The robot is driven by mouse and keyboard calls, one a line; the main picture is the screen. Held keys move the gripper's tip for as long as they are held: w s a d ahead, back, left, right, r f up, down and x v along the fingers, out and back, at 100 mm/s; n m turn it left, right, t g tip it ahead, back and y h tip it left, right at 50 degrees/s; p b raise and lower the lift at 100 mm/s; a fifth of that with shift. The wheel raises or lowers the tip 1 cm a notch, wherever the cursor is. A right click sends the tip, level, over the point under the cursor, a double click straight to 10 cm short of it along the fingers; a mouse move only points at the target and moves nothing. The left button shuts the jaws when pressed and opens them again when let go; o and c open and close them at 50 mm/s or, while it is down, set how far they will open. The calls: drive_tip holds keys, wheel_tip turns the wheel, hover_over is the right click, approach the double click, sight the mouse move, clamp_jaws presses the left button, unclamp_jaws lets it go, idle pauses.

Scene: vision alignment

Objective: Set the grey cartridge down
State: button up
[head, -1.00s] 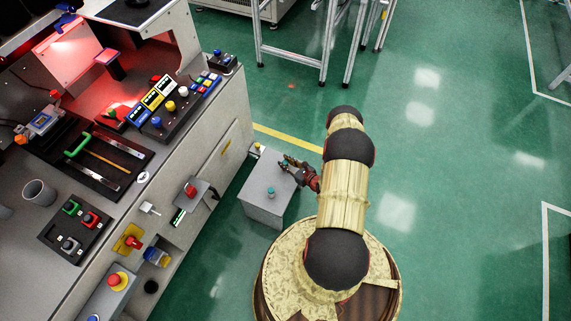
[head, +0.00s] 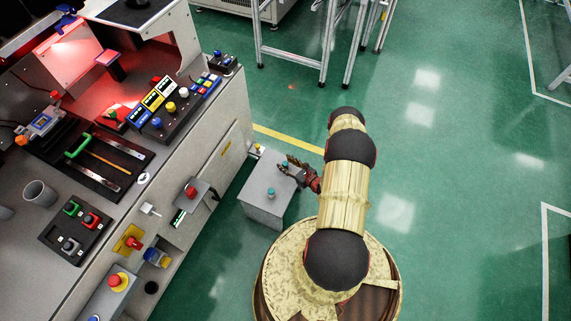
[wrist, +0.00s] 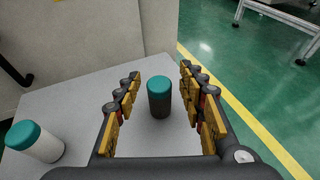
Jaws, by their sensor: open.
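The grey cartridge (wrist: 160,100), dark with a teal cap, stands upright on the light grey top of a box-like stand (wrist: 85,92). In the wrist view my gripper (wrist: 159,92) is open, with its yellow-padded fingers on both sides of the cartridge and visible gaps between. In the head view my gripper (head: 291,168) is over the stand's right side, and the stand (head: 262,205) is beside the console. A white cartridge with a teal cap (wrist: 36,143) stands to the left, apart from my gripper.
The grey console (head: 222,130), with buttons and slots, rises close to the stand's left side. A yellow floor line (head: 288,138) runs past the stand. Green floor (head: 470,190) lies open to the right. Metal frames (head: 325,45) stand at the back.

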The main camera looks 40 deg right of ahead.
drive_tip(key=p+v, duration=0.3)
drive_tip(key=v, duration=0.8)
drive_tip(key=w+a+r+n+g+y, duration=0.15)
drive_tip(key=w+r+n+y, duration=0.35)
drive_tip(key=r, duration=0.5)
drive_tip(key=w+a+r+n+y, duration=0.2)
drive_tip(key=w+a+r+n, duration=0.15)
drive_tip(key=w+r, duration=0.45)
drive_tip(key=a+r+n+g+y, duration=0.25)
drive_tip(key=a+r+n, duration=0.3)
drive_tip(key=r, duration=0.55)
drive_tip(key=a+r+n+g+y, duration=0.1)
drive_tip(key=a+r+n+g, duration=0.4)
drive_tip(key=r, duration=0.5)
drive_tip(key=s+a+r+n+g+h, duration=0.2)
drive_tip(key=s+a+r+n, duration=0.2)
drive_tip(key=a+r, duration=0.35)
drive_tip(key=s+a+r+n+g+h, duration=0.1)
drive_tip(key=s+a+r+n+h, duration=0.1)
drive_tip(key=s+a+r+n, duration=0.5)
drive_tip(key=s+a+r+n+t+h, duration=0.1)
drive_tip(key=s+r+n+t+h, duration=0.2)
drive_tip(key=s+r, duration=0.9)
wheel_tip(320, 180, up, 3)
drive_tip(key=n+h, duration=0.3)
drive_tip(key=shift+s+f+t, duration=0.25)
drive_tip(key=shift+s+t, duration=0.05)
drive_tip(key=shift+a+h, duration=0.1)
drive_tip(key=shift+h, duration=0.15)
